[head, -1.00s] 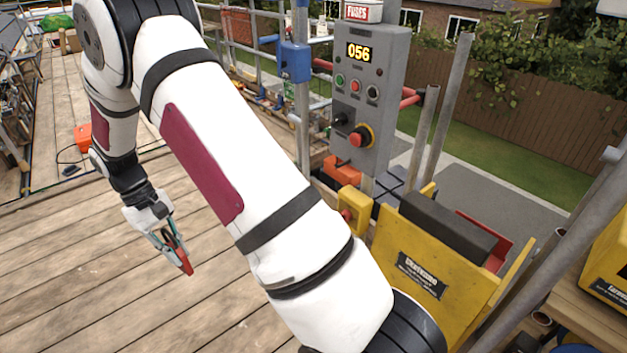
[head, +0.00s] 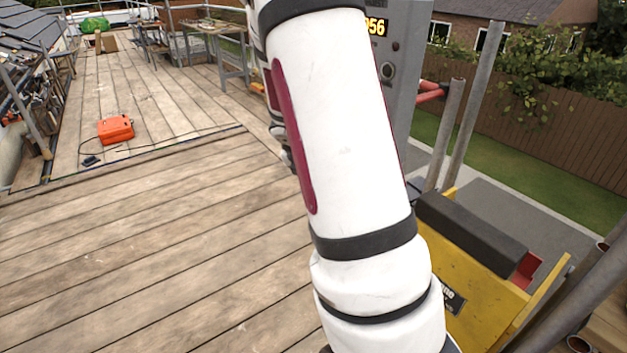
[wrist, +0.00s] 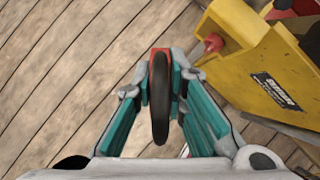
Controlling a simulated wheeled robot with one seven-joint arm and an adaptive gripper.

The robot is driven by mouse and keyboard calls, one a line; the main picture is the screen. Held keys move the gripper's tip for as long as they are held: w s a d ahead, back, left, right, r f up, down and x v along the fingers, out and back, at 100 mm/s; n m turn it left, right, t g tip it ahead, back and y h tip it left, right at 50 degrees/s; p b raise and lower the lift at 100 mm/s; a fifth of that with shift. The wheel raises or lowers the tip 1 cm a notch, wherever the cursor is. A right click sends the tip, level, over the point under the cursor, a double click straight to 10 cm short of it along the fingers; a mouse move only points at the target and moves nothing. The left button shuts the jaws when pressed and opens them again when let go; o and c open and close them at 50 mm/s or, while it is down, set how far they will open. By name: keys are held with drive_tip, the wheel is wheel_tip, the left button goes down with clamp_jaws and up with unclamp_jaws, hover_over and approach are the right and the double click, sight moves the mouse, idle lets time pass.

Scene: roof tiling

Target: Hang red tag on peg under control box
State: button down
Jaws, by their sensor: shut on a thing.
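My gripper (wrist: 160,88) shows in the wrist view with its teal fingers shut on the red tag (wrist: 159,58). The tag is seen nearly edge-on, and a dark rounded part (wrist: 161,112) runs from it toward the palm. In the head view my own arm hides the gripper and the tag. The grey control box (head: 411,62) stands right behind my arm, with only its right part and some lit yellow digits showing. The peg under it is not visible in either current view.
A yellow machine body (head: 482,290) with a black padded top (head: 470,234) stands at the right; its yellow panel (wrist: 250,62) and a red knob (wrist: 213,43) are close right of my gripper. Metal poles (head: 466,105) rise nearby. Plank floor at left is largely clear around an orange case (head: 116,129).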

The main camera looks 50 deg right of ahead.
drive_tip(key=shift+s+d+f+n+t+y+b, duration=0.1)
drive_tip(key=shift+s+d+n+t+y+b, duration=0.1)
drive_tip(key=shift+s+n+t, duration=0.3)
drive_tip(key=shift+s+d+r+n+t+y+b, duration=0.1)
drive_tip(key=shift+d+n+t+y+b, duration=0.05)
drive_tip(key=shift+n, duration=0.55)
drive_tip(key=shift+s+d+f+n+t+y+b, duration=0.15)
drive_tip(key=shift+s+n+t+b, duration=0.15)
drive_tip(key=shift+n, duration=0.3)
